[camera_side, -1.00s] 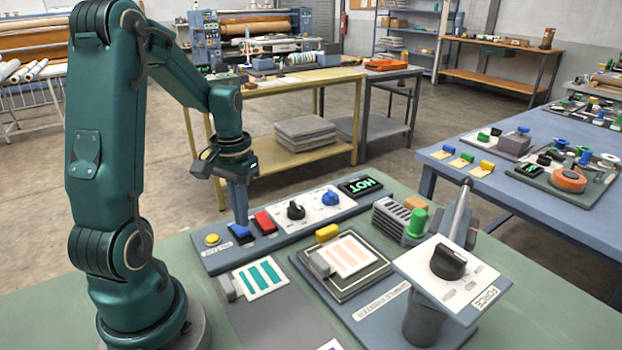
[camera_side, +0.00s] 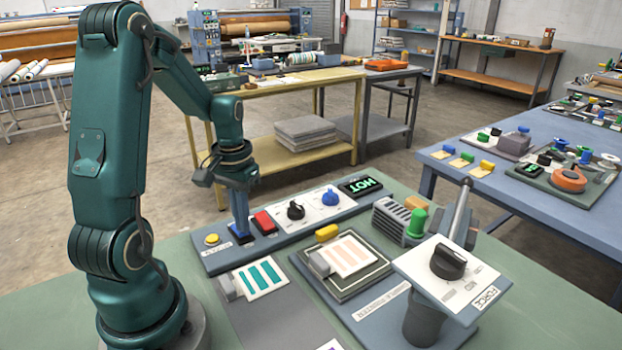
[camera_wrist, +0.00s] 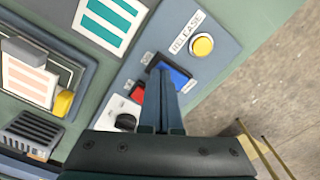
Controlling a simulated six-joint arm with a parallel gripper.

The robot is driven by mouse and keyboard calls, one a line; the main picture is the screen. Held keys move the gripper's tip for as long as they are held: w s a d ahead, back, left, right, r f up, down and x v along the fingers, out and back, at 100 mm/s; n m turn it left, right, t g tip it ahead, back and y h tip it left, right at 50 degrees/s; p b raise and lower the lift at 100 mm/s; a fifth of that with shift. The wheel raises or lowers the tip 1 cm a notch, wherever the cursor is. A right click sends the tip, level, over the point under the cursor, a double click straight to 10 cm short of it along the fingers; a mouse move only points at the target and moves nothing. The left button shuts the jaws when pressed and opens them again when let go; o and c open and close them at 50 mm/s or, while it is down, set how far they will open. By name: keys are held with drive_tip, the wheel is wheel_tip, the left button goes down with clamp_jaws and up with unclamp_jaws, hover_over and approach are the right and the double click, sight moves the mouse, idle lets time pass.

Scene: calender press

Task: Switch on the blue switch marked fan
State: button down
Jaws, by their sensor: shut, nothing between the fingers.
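The blue switch (camera_wrist: 180,74) sits on the grey-blue control strip (camera_wrist: 222,30), between the yellow release button (camera_wrist: 202,44) and the red switch (camera_wrist: 137,92). Its label is too small to read. My gripper (camera_wrist: 162,78) is shut and empty, with its fingertips over the blue switch in the wrist view. In the side view my gripper (camera_side: 240,232) points straight down at the blue switch and hides most of it. The tips look to be at or touching the switch; I cannot tell how firmly, nor which way the rocker is tipped.
The red switch (camera_side: 263,222) is close on the right. Beyond it are a black knob (camera_side: 296,210), a blue knob (camera_side: 330,198) and a lit HOT display (camera_side: 360,186). A yellow button (camera_side: 212,239) is on the left. A sample plate (camera_side: 346,255) lies in front.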

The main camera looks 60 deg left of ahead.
drive_tip(key=shift+f, duration=0.3)
drive_tip(key=shift+r, duration=3.5)
